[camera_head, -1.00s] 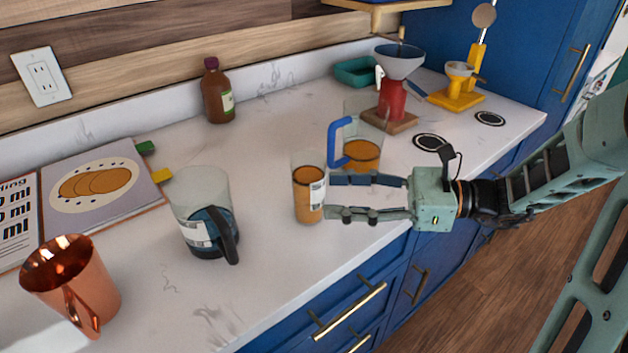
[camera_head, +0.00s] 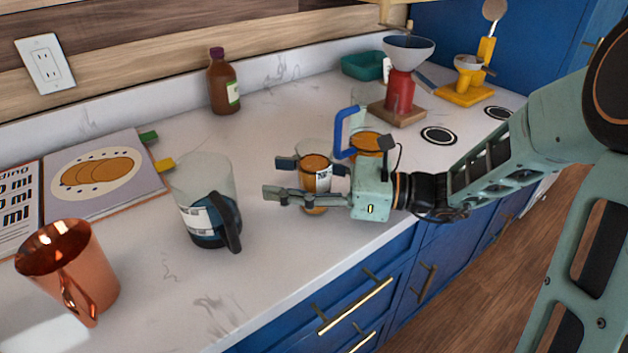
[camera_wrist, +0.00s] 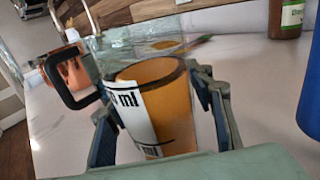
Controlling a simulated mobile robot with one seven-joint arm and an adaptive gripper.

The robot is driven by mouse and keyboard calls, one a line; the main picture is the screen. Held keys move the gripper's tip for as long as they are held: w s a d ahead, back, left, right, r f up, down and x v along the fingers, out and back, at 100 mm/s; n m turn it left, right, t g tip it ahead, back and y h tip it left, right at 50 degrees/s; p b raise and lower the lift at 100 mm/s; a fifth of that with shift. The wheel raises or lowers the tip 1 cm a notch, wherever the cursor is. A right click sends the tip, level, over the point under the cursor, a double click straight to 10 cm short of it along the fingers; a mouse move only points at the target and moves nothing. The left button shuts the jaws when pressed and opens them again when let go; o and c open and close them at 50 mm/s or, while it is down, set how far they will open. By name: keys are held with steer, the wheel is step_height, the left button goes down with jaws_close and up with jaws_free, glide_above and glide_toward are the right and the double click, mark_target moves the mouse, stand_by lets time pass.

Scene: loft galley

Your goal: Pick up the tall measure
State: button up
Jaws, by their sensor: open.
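The tall measure (camera_head: 316,176) is a narrow clear cylinder with orange contents and a white label. It stands upright on the white counter near the front edge. In the wrist view the tall measure (camera_wrist: 170,97) fills the middle. My gripper (camera_head: 277,177) is open around it, with one finger on each side and the fingertips reaching past it. In the wrist view the fingers (camera_wrist: 163,125) show left and right of it. I cannot tell whether either finger touches it. The front finger hides part of its lower half in the head view.
A blue-handled jug (camera_head: 342,127) with orange contents stands close behind right. A dark-handled jug (camera_head: 194,215) stands left, beyond my fingertips. A copper mug (camera_head: 93,265), open book (camera_head: 105,180), brown bottle (camera_head: 222,88) and red grinder (camera_head: 399,92) are farther off. The counter's front middle is clear.

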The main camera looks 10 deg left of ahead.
steer(key=shift+a, duration=0.25)
jaws_close()
steer(key=shift+r, duration=0.25)
stand_by(0.3)
